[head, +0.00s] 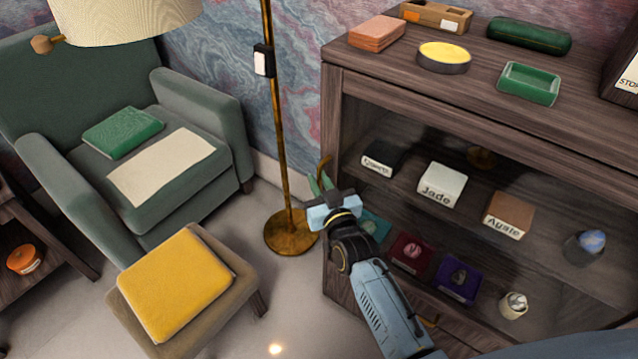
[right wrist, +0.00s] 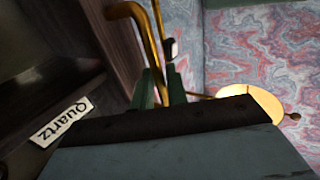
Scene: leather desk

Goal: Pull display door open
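The display cabinet (head: 345,115) stands at the right, with a dark wooden frame and a see-through front. Its door looks shut, though the glass edge is hard to make out. The brass door handle (head: 324,163) is a bent bar at the cabinet's left front edge; it also shows in the right wrist view (right wrist: 128,11). My right gripper (head: 319,184) is at this handle. In the right wrist view its two green fingers (right wrist: 161,88) stand on either side of the bar, which fills the gap between them. My left gripper is not in view.
Behind the front are label blocks such as Quartz (head: 379,160), Jade (head: 441,187) and Agate (head: 508,215). A brass floor lamp (head: 283,130) stands close left of the gripper. A green armchair (head: 205,95) and a stool with a yellow cushion (head: 173,283) are farther left.

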